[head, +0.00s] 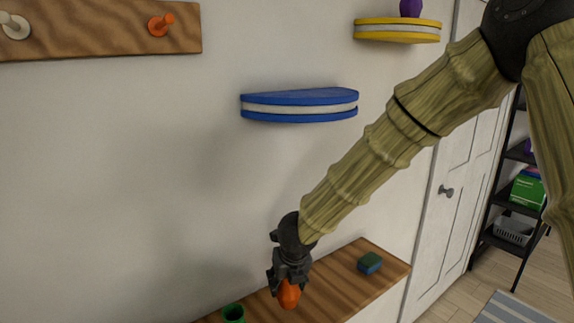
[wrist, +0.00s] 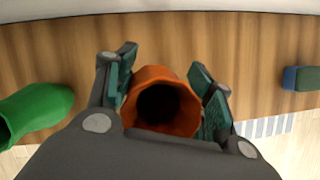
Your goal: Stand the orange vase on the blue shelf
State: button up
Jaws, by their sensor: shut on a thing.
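The orange vase (head: 289,294) is between the fingers of my gripper (head: 288,283), low over the wooden bench top. In the wrist view the vase (wrist: 160,97) shows its open round mouth toward the camera, with a finger of my gripper (wrist: 162,100) pressed on each side. My gripper is shut on it. Whether its base touches the bench is hidden. The blue shelf (head: 300,104) is a half-round ledge with a white middle band on the wall, above my gripper. Its visible top is bare.
A green vase (head: 233,313) stands left of my gripper on the wooden bench (head: 345,276); a blue-green block (head: 370,263) lies to the right. A yellow shelf (head: 398,36) with a purple object (head: 410,8) is higher right. A peg rail (head: 100,30) hangs upper left.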

jog(key=shift+f, duration=1.6)
jog(key=shift+b+v, duration=0.3)
jog(key=shift+v, duration=1.1)
jog(key=shift+a+b+v, duration=0.2)
jog(key=shift+b+v, duration=0.15)
jog(key=shift+v, duration=2.85)
jog(key=shift+f, duration=0.1)
